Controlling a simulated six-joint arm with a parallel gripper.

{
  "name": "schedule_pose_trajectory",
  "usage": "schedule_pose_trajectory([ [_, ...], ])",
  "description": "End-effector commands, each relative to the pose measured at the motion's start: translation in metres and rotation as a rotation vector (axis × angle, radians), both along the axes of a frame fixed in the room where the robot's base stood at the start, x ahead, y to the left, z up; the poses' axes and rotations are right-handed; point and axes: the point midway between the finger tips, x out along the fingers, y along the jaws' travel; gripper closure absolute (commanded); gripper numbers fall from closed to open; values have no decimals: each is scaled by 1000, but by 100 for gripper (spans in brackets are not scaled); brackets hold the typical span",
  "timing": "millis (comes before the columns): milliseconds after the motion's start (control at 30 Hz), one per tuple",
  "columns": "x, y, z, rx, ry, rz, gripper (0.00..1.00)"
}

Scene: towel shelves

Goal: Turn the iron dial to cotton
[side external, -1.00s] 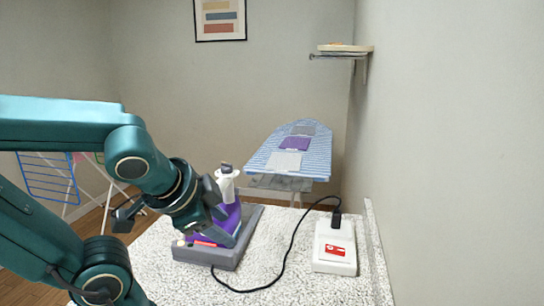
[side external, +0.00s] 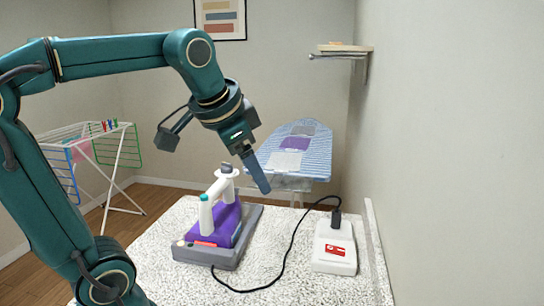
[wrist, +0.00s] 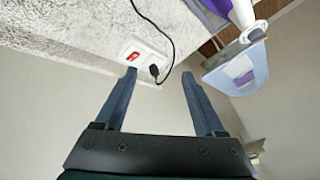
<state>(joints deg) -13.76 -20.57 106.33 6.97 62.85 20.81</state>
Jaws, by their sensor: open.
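A purple iron with a white handle (side external: 222,212) rests on a grey stand (side external: 245,245) on the speckled counter. A dark knob (side external: 227,168), apparently the dial, sits on a white round piece at the iron's far upper end; its setting is too small to read. The iron also shows, cut off, at the top right of the wrist view (wrist: 217,6). My gripper (side external: 257,172) is raised to the right of the iron, apart from it. In the wrist view its two fingers (wrist: 159,75) are spread, with nothing held between them.
A white socket box (side external: 335,255) with a red switch and a dark plug stands at the counter's right, near the wall. A black cord (side external: 285,262) loops across the counter. An ironing board (side external: 300,155) stands behind. A drying rack (side external: 100,160) is at the left.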

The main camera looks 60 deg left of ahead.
Motion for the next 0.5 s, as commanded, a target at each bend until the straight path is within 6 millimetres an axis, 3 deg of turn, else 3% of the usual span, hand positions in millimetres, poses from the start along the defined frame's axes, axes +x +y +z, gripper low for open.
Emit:
schedule_pose_trajectory([
  [100,28,29,14,-56,13,77,29],
  [300,62,95,21,-151,14,203,29],
  [500,68,176,5,-241,4,352,29],
])
